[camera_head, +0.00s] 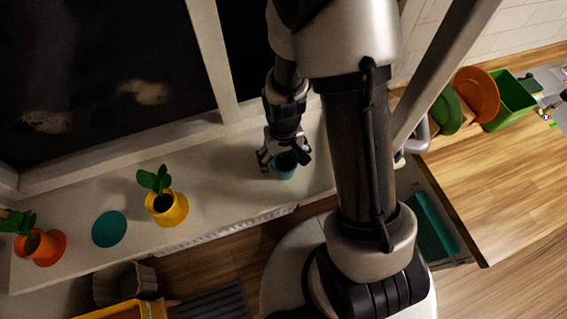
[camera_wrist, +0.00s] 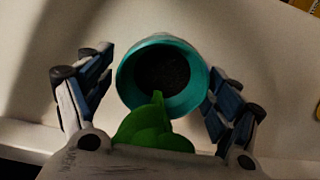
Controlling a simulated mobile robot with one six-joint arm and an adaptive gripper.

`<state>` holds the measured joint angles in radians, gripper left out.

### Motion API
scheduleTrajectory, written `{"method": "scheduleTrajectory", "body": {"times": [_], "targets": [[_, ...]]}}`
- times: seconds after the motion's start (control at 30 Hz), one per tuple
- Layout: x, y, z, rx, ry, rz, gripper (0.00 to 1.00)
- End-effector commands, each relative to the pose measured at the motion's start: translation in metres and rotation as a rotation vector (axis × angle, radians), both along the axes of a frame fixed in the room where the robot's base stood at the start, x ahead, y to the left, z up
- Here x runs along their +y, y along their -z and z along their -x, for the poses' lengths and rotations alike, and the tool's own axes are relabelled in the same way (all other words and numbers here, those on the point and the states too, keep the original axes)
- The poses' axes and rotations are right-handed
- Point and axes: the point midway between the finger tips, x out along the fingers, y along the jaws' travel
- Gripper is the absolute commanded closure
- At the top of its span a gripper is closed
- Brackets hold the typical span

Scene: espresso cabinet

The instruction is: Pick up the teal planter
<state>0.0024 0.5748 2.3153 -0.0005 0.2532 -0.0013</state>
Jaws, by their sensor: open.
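The teal planter (camera_head: 286,165) stands on the white windowsill at the right end, below my arm. In the wrist view the teal planter (camera_wrist: 162,78) shows its round rim, dark soil inside and a green plant (camera_wrist: 153,128) leaning over the near side. My gripper (camera_head: 284,160) is at the planter from above. In the wrist view my gripper (camera_wrist: 160,88) has its fingers apart, one on each side of the planter. The left finger shows a gap from the pot; the right finger is close to the rim, and contact cannot be told.
On the white windowsill (camera_head: 235,185) stand a yellow planter (camera_head: 168,210) and an orange planter (camera_head: 40,248), with a flat teal disc (camera_head: 109,229) between them. A window frame (camera_head: 215,60) rises behind. A wooden counter (camera_head: 500,170) with a green bin (camera_head: 511,98) is at right.

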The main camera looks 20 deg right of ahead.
Motion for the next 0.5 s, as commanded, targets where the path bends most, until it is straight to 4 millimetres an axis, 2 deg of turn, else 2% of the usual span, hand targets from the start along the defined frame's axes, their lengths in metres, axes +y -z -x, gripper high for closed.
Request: {"method": "scheduleTrajectory", "body": {"times": [0.1, 0.3, 0.5], "targets": [[0.0002, 0.0073, -0.0004, -0.001, -0.001, 0.000, 0.17], [0.0003, 0.0068, -0.0006, -0.002, -0.001, 0.000, 0.17], [0.0003, 0.0066, -0.0007, -0.002, -0.001, 0.000, 0.29]]}}
